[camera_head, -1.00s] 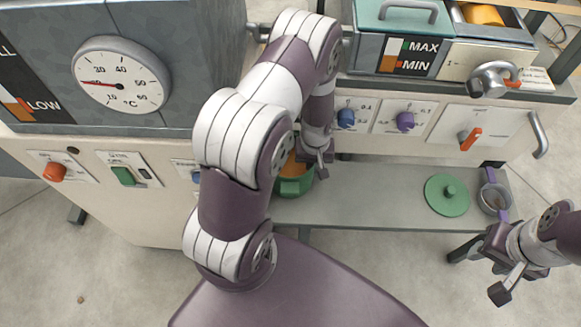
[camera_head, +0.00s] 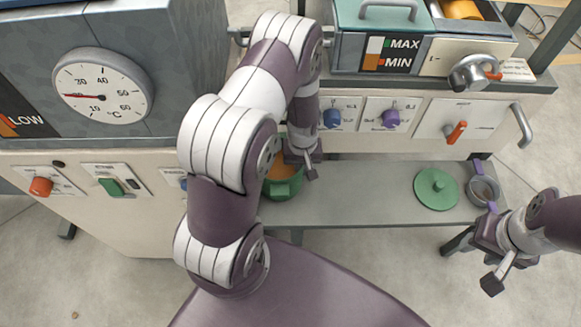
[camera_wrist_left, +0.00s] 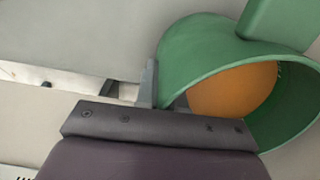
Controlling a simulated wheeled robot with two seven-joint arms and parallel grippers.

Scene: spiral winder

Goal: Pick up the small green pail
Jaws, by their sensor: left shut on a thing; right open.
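The small green pail (camera_head: 284,190) stands at the left end of the grey shelf (camera_head: 350,200), partly hidden behind my left arm. An orange thing (camera_wrist_left: 232,92) shows inside it. My left gripper (camera_head: 304,165) is at the pail's right side. In the left wrist view, a finger lies against the outside of the pail's wall (camera_wrist_left: 200,55), and the gripper is shut on the pail near its rim; the other finger is mostly hidden. My right gripper (camera_head: 487,262) is open and empty, in front of the shelf's right end.
A green lid (camera_head: 437,188) with a knob lies on the shelf at the right. A small grey pan (camera_head: 483,192) with a purple handle is beside it. The machine's panel with several knobs (camera_head: 390,117) rises behind the shelf. The middle of the shelf is clear.

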